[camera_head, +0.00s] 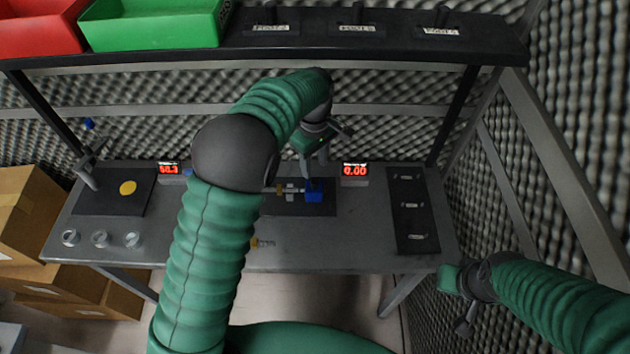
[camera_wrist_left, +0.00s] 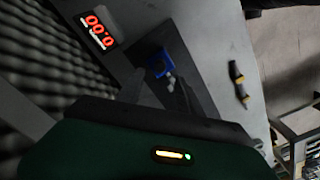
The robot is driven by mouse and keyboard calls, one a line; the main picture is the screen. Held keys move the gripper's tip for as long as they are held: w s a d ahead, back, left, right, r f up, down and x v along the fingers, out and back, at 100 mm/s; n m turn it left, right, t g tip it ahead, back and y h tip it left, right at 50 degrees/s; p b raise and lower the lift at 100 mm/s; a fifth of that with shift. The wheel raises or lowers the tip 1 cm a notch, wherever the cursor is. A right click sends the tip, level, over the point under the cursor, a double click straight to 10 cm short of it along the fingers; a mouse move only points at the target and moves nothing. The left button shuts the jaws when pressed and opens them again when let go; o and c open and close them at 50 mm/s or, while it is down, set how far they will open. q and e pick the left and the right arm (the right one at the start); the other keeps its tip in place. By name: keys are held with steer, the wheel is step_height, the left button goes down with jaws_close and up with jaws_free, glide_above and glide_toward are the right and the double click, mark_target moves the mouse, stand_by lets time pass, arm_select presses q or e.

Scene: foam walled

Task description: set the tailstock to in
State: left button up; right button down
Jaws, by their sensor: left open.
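A blue block (camera_head: 314,191), which looks like the tailstock, sits toward the right of a dark plate (camera_head: 325,210) in the middle of the bench. Silver and gold-coloured parts (camera_head: 288,190) lie in line to its left. My left gripper (camera_head: 310,172) is open just above and behind the blue block, fingers pointing down. Contact cannot be told. The left wrist view shows the blue block (camera_wrist_left: 158,66) just beyond the dark fingers (camera_wrist_left: 155,95). My left arm hides the plate's left part. My right gripper (camera_head: 456,302) hangs off the bench's front right; its jaws are unclear.
Red-digit displays stand at the back; the right one (camera_head: 355,171) reads 0.00. A dark panel with several handles (camera_head: 410,215) lies right. A shelf (camera_head: 370,45) with bins overhangs the back.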

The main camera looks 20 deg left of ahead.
mark_target(315, 181)
arm_select(q)
steer(key=shift+d+f, duration=0.3)
steer(key=shift+f, duration=0.1)
steer(key=f, duration=0.2)
steer(key=shift+s+d+f, duration=0.1)
steer(key=shift+d+f, duration=0.15)
steer(key=shift+f, duration=0.15)
steer(key=f, duration=0.1)
steer(key=a+f, duration=0.1)
steer(key=f, duration=0.1)
steer(key=shift+f+p, duration=0.3)
steer(key=shift+p, duration=0.05)
steer(key=shift+a+f, duration=0.15)
steer(key=shift+d, duration=0.35)
steer(key=c, duration=0.5)
steer(key=shift+d, duration=0.1)
jaws_close()
arm_select(e)
steer(key=shift+s+d+r, duration=0.1)
steer(key=shift+d+r, duration=0.1)
steer(key=shift+r, duration=0.1)
arm_select(q)
steer(key=shift+a, duration=0.2)
arm_select(e)
steer(key=shift+a, duration=0.1)
arm_select(q)
steer(key=shift+r, duration=0.2)
